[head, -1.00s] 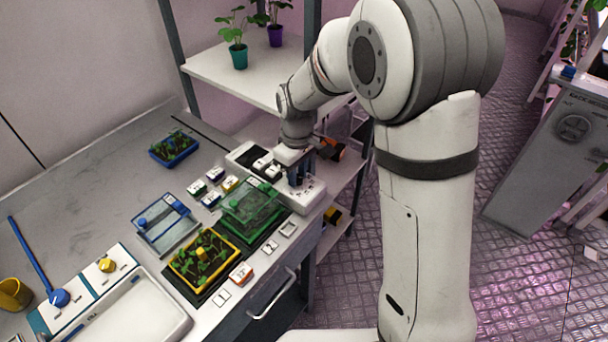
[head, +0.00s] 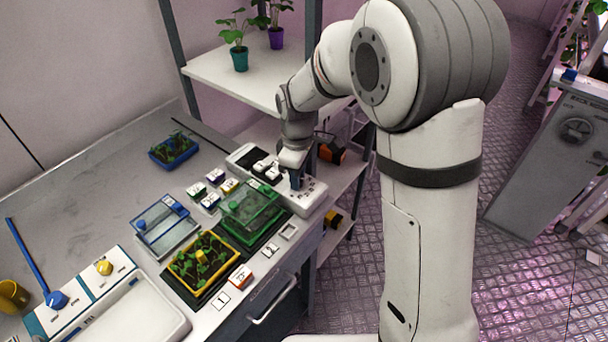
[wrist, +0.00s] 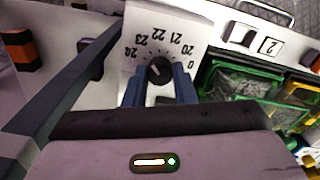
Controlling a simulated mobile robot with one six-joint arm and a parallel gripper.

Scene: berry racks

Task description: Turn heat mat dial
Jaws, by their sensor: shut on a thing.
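The heat mat dial (wrist: 160,70) is a small black round knob on a white panel with a printed scale running from 0 and 20 to 24. A light pointer mark on it points up and left in the wrist view, roughly toward 23 to 24. My gripper (wrist: 159,80) is shut on the dial, one blue-grey finger on each side. In the head view my gripper (head: 296,184) reaches down onto the white control box (head: 313,198) at the bench's right end; the dial is hidden there.
A green-lidded tray (head: 250,207) and a yellow tray (head: 181,281) with seedlings stand on dark mats left of the box. A clear blue-edged tray (head: 164,246) and number tags lie near them. A shelf (head: 215,72) with potted plants rises behind.

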